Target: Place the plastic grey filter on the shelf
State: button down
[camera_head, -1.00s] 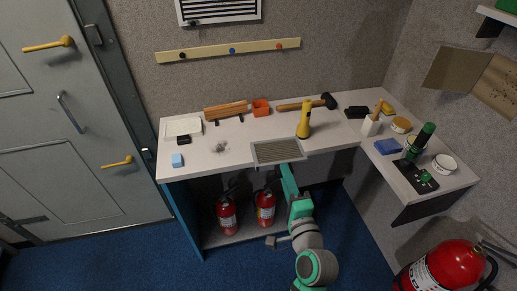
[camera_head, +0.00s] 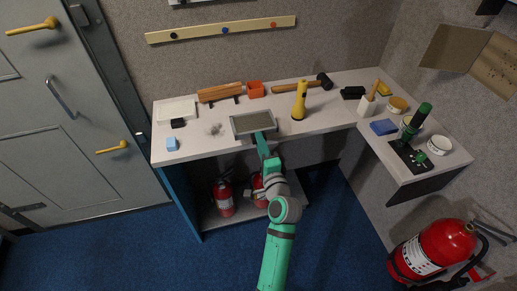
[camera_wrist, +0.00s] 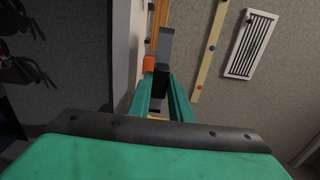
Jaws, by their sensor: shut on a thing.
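The grey filter (camera_head: 253,122), a flat framed panel with a darker mesh face, is at the front middle of the worktop in the head view. My gripper (camera_head: 264,143) is shut on its near edge. The filter overlaps the worktop's front part in the picture; I cannot tell whether it touches or is held above it. In the wrist view my green fingers (camera_wrist: 160,95) reach forward, and a narrow grey piece beyond them looks like the filter (camera_wrist: 165,45) edge-on. Which surface is the shelf is not clear.
On the worktop (camera_head: 200,148) stand a yellow torch (camera_head: 300,100) right of the filter, a blue block (camera_head: 171,144), an orange box (camera_head: 255,89) and a mallet (camera_head: 303,85). Red extinguishers (camera_head: 223,198) stand underneath; a large one (camera_head: 437,250) is at right. A door is at left.

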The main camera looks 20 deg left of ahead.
jog(key=shift+w+a+f, duration=0.3)
jog(key=shift+f, duration=0.2)
jog(key=shift+w+f, duration=0.1)
jog(key=shift+f, duration=1.6)
jog(key=c, duration=1.6)
grip_release()
